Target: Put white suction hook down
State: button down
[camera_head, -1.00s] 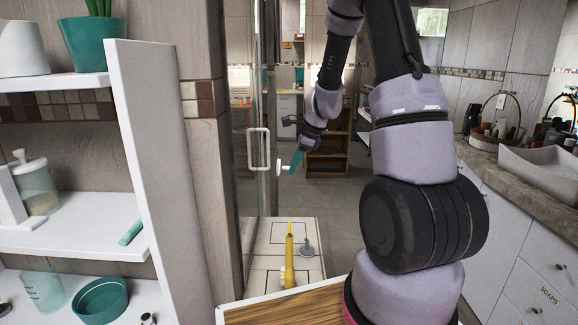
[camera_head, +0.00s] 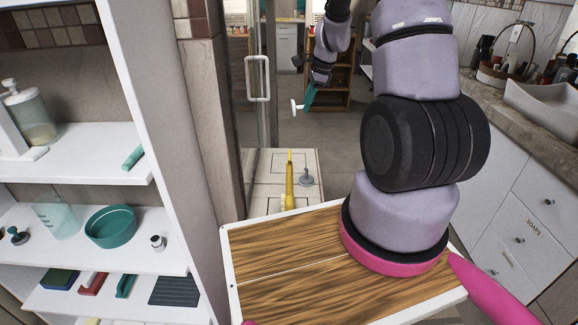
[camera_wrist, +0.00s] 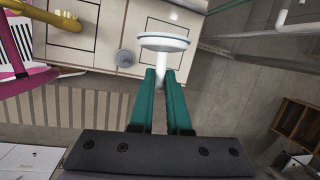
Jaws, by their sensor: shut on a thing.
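The white suction hook (camera_wrist: 163,43) is held between the teal fingertips of my gripper (camera_wrist: 161,90) in the wrist view, with its round disc facing away from the fingers. In the head view the hook (camera_head: 296,106) shows small and white at the left of my gripper (camera_head: 306,101), in the air in front of the glass door. My gripper is shut on its stem. Below and nearer the camera is a light bench top with dark outlined squares (camera_head: 262,200); it also shows in the wrist view (camera_wrist: 110,15).
On the bench stand a yellow brush-like object (camera_head: 289,185) and a grey suction piece (camera_head: 306,178). A glass door with a white handle (camera_head: 258,79) is behind left. White shelves (camera_head: 75,160) are at left, a counter with basin (camera_head: 550,110) at right.

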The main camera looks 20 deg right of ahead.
jog(key=w+d+f+n+t+h, duration=0.2)
jog(key=w+d+f+n+h, duration=0.45)
jog(key=d+f+n, duration=0.3)
jog(key=w+a+f+n+t+y, duration=0.45)
jog(key=a+n+t, duration=0.4)
jog(key=n, duration=0.35)
jog(key=shift+t+y, duration=0.25)
jog(key=shift+y, duration=0.35)
jog(key=shift+s+d+f, duration=0.1)
jog(key=shift+s+f, duration=0.1)
jog(key=shift+f, duration=2.2)
jog(key=shift+s+d+f, duration=0.1)
jog(key=shift+s+f, duration=0.1)
jog(key=shift+f, duration=2.15)
jog(key=shift+f, duration=0.1)
jog(key=c, duration=0.9)
grip_release()
jog(key=shift+a, duration=0.1)
